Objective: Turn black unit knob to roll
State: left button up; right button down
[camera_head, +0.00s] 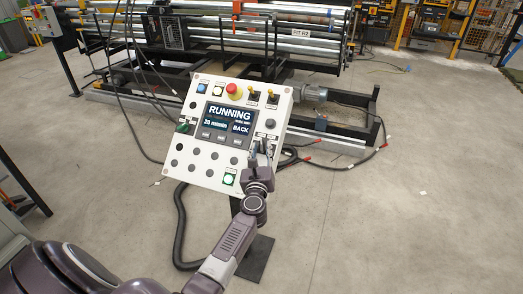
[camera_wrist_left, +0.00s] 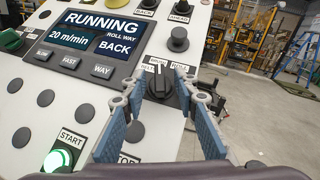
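The black unit/roll knob (camera_wrist_left: 160,82) sits on the white control panel (camera_head: 198,149), with a label on each side above it; the right one reads ROLL. A pale mark on the knob points roughly upward. My left gripper (camera_wrist_left: 160,85) is open, with one blue-padded finger on each side of the knob. I cannot tell whether the pads touch it. In the head view my left gripper (camera_head: 262,152) is at the panel's lower right and largely hides the knob. My right gripper is not in view.
The panel screen (camera_head: 229,119) reads RUNNING, 20 m/min. A lit green START button (camera_wrist_left: 57,160) is at the lower left of the wrist view. A red button (camera_head: 234,91) is at the panel's top. Roller machinery (camera_head: 290,30) stands behind.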

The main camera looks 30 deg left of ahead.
pick_arm(q)
grip_shut()
jog(key=shift+f+m+h, duration=0.1)
jog(key=shift+m+h, duration=0.2)
jog(key=shift+s+a+m+t+h+b, duration=0.1)
jog(key=shift+m+t+h+b, duration=0.1)
jog(key=shift+m+t+h, duration=0.3)
jog(key=shift+a+m+t+h+b, duration=0.15)
jog(key=shift+m+h, duration=0.15)
jog(key=shift+m, duration=0.4)
jog(key=m+t+h+b, duration=0.1)
jog(key=m+h, duration=0.1)
jog(key=m, duration=0.1)
jog(key=shift+a+f+h, duration=0.1)
jog(key=shift+a+h, duration=0.05)
jog(key=shift+h, duration=0.25)
jog(key=m+h+b, duration=0.2)
jog(key=m+h, duration=0.1)
jog(key=shift+a+m, duration=0.1)
jog(key=shift+m, duration=0.3)
jog(key=shift+m+h, duration=0.6)
jog(key=shift+b, duration=0.3)
